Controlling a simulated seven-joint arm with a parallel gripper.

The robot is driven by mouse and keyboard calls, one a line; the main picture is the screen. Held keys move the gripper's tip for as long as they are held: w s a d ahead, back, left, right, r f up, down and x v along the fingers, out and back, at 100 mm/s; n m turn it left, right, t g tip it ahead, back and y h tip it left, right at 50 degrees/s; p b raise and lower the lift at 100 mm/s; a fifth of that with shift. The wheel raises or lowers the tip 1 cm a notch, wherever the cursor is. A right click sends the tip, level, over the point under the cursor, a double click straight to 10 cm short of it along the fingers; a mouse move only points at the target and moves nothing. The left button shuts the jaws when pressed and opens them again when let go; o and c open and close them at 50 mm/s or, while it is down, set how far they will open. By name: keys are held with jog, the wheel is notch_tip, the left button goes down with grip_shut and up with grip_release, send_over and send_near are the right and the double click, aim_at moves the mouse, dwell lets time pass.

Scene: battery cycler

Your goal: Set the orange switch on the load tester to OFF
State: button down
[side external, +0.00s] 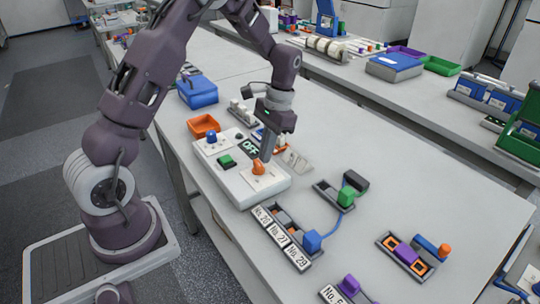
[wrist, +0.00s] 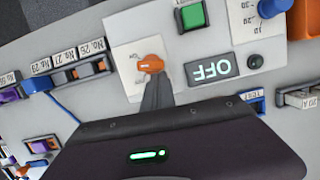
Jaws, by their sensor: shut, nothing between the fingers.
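The load tester (side external: 240,180) is a white box on the table with a display (side external: 250,147) that reads OFF, lit in green-white letters. Its orange switch (side external: 258,167) sits on a pale plate near the box's front right end. In the wrist view the orange switch (wrist: 151,64) lies just beyond the fingertips, and the display (wrist: 211,68) appears upside down. My gripper (side external: 264,158) points down at the switch with its fingers shut and nothing between them. In the wrist view the closed fingertips (wrist: 156,82) are at the switch's edge; whether they touch it I cannot tell.
The box also carries a green button (side external: 226,161) and a blue knob (side external: 211,137). An orange bin (side external: 203,125) and a blue box (side external: 198,92) stand behind it. Numbered battery holders (side external: 283,237) lie close in front. The table at the right is partly clear.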

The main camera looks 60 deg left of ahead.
jog(key=n, duration=0.2)
jog(key=a+n, duration=0.1)
jog(key=n, duration=0.1)
jog(key=shift+s+h, duration=0.3)
jog(key=shift+h, duration=0.1)
jog(key=n, duration=0.3)
jog(key=shift+s+a+h, duration=0.25)
jog(key=shift+a+h, duration=0.05)
jog(key=shift+h, duration=0.1)
jog(key=shift+d, duration=0.1)
jog(key=shift+s+d, duration=0.35)
jog(key=shift+d, duration=0.55)
jog(key=shift+t, duration=0.3)
jog(key=w+a, duration=0.1)
jog(key=w, duration=0.1)
jog(key=w+a, duration=0.2)
jog(key=shift+w+a, duration=0.15)
jog(key=shift+a, duration=0.05)
jog(key=v, duration=1)
